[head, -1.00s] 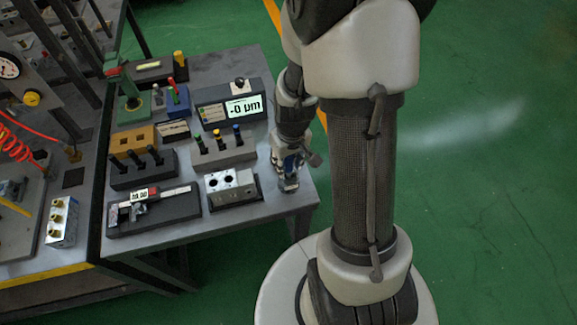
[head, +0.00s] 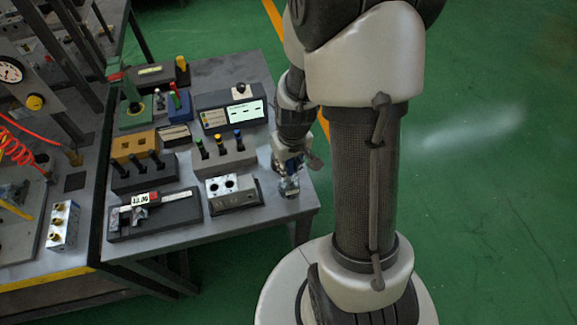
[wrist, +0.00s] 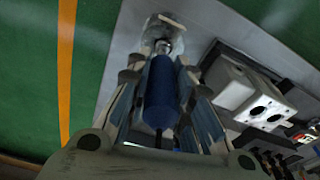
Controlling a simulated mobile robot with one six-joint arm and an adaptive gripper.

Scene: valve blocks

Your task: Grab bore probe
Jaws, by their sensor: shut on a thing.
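The bore probe (wrist: 160,95) has a blue cylindrical handle and a short metal end. My gripper (wrist: 162,76) is shut on the blue handle, with one finger on each side, in the wrist view. In the head view my gripper (head: 289,187) is at the table's right edge, right of the valve block, and mostly hides the probe.
The valve block (head: 232,188) with two bores stands just left of my gripper. Behind it are a rack of coloured plugs (head: 222,155) and a display box (head: 232,111). A caliper (head: 150,209) lies on a dark stand. Green floor is open to the right.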

